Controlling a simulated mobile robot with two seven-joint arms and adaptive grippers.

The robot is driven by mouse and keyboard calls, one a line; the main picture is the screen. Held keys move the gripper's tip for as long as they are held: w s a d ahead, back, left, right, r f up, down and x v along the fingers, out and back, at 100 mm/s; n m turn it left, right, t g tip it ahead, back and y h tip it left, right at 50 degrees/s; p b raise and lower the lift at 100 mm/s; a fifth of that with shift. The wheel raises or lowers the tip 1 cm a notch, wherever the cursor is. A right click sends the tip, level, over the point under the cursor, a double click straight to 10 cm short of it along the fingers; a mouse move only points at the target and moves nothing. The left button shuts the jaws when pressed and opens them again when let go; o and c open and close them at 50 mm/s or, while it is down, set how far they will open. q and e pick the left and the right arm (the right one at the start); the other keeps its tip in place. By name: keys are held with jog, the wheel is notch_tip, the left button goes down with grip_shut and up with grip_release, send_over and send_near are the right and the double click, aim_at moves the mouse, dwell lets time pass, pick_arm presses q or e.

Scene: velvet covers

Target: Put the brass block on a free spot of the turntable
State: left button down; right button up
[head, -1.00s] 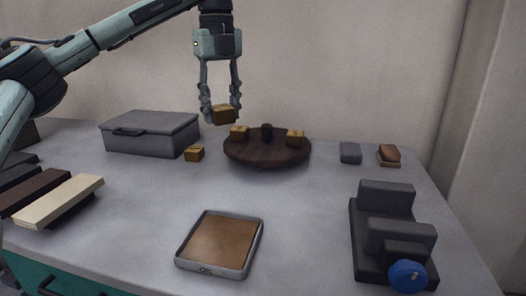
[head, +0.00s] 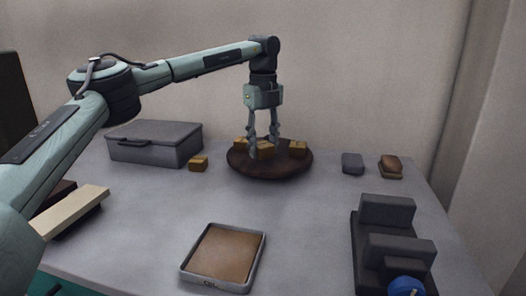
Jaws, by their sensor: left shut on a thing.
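The round dark brown turntable (head: 270,172) stands at the back middle of the table. One brass block (head: 239,145) sits on its left part and another brass block (head: 298,149) on its right part. My left gripper (head: 264,152) points down over the turntable, between these two, shut on a brass block (head: 266,147). The fingers partly hide the held block, and I cannot tell whether it touches the turntable. The centre knob is hidden behind them. A further brass block (head: 198,163) lies on the table left of the turntable. My right gripper is out of view.
A grey lidded box (head: 155,146) stands at the back left. A tray with a brown pad (head: 224,254) lies in front. A grey block (head: 352,163) and a brown-topped block (head: 390,163) are right. A dark stepped fixture (head: 386,220) with a blue knob (head: 406,287) stands front right.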

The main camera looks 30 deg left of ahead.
aim_at(263, 144)
pick_arm(q)
jog(key=shift+f, duration=1)
jog(key=shift+f, duration=0.15)
jog(key=c, duration=0.9)
grip_release()
notch_tip(263, 144, up, 12)
jog(key=shift+r, duration=0.15)
